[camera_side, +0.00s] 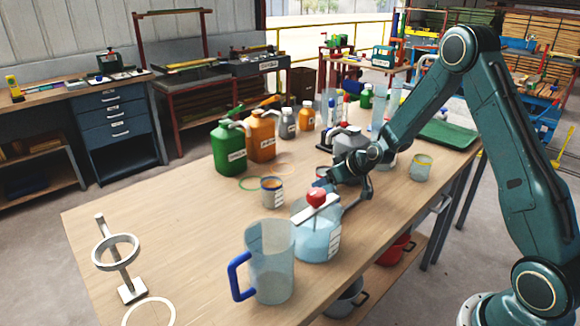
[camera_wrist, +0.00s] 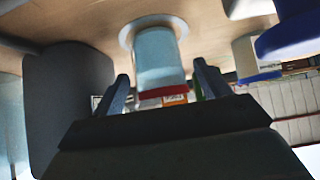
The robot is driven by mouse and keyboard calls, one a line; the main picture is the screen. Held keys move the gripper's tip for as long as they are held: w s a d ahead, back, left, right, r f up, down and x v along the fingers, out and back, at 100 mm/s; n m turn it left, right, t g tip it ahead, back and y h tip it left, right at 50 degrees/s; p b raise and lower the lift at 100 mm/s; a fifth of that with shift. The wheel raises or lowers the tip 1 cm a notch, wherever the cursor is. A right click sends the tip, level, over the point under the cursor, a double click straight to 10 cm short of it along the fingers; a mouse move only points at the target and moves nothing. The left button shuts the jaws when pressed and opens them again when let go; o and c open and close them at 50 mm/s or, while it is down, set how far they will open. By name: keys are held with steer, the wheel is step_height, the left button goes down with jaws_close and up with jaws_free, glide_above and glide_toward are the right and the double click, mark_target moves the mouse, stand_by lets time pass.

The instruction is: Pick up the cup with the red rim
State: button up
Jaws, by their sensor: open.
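In the wrist view, which is upside down, the cup with the red rim (camera_wrist: 158,55) is pale blue-grey and stands upright on a light disc on the table. It lies ahead of my gripper (camera_wrist: 162,84), roughly centred between the two spread fingers. The gripper is open, with nothing held. In the side view my gripper (camera_side: 328,181) is low over the table, just behind the flask with the red knob. There the cup is mostly hidden around the gripper, and I cannot make it out clearly.
A flask with a red knob (camera_side: 318,240) and a blue-handled jug (camera_side: 271,265) stand in front. A blue-rimmed cup (camera_side: 271,192) is left of the gripper, a yellow-rimmed cup (camera_side: 421,169) right. Green (camera_side: 229,150) and orange (camera_side: 261,138) cans stand behind.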

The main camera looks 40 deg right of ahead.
steer(key=shift+x, duration=1.15)
steer(key=shift+c, duration=0.4)
steer(key=c, duration=1.1)
steer(key=shift+r, duration=0.1)
steer(key=shift+r, duration=0.65)
steer(key=shift+s+r, duration=0.2)
steer(key=shift+r, duration=0.3)
steer(key=shift+s+r, duration=0.2)
steer(key=shift+r, duration=0.35)
steer(key=s, duration=1.7)
steer(key=shift+s, duration=0.1)
